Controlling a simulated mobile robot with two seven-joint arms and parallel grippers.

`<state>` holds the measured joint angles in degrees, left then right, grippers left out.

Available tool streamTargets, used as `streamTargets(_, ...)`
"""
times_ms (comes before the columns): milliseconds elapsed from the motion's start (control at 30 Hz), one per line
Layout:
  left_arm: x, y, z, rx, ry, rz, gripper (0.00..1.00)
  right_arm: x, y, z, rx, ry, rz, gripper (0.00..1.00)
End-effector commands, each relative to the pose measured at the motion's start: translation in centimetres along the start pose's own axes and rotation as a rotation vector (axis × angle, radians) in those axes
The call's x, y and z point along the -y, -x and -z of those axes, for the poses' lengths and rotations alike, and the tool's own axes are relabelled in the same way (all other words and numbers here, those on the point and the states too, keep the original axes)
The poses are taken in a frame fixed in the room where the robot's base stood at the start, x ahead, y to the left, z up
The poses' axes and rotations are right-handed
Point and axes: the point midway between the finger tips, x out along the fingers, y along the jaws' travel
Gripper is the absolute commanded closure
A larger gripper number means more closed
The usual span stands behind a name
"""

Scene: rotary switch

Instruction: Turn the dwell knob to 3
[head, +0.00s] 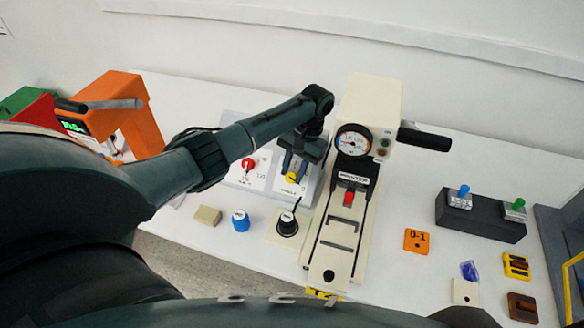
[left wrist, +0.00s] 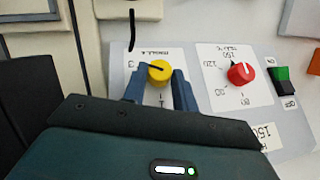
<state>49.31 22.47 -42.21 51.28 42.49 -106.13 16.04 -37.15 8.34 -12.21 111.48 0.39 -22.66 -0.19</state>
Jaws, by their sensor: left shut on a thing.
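The yellow dwell knob (head: 291,178) sits on a white-faced grey panel (head: 266,192) left of the cream machine. My left gripper (head: 296,163) reaches down over it. In the left wrist view, which shows the panel upside down, the fingers of my left gripper (left wrist: 160,84) are on both sides of the yellow knob (left wrist: 159,72), shut on it. Its dark pointer line points left in that view, toward a mark that looks like a 3. Part of the knob's scale is hidden by the fingers. My right gripper is not in view.
A red knob (left wrist: 241,73) and a green-black switch (left wrist: 281,76) are beside it on the panel. The cream machine (head: 371,104) with a gauge stands close to the right. A blue knob (head: 240,220) and a black knob (head: 288,224) lie in front. An orange device (head: 140,118) stands left.

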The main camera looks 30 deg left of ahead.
Motion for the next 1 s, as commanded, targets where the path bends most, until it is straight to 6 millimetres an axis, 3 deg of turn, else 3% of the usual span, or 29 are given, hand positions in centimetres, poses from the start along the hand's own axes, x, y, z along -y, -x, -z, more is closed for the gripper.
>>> streamTargets(767, -0.22, -0.06, 0.05, 0.002, -0.052, 0.080, 0.95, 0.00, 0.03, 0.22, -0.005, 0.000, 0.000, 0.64)
streamTargets(800, -0.22, -0.06, 0.04, 0.002, -0.052, 0.080, 0.69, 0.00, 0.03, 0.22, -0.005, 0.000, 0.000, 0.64)
streamTargets(1000, -0.22, -0.05, 0.03, 0.003, -0.051, 0.080, 0.52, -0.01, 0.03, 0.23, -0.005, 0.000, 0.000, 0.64)
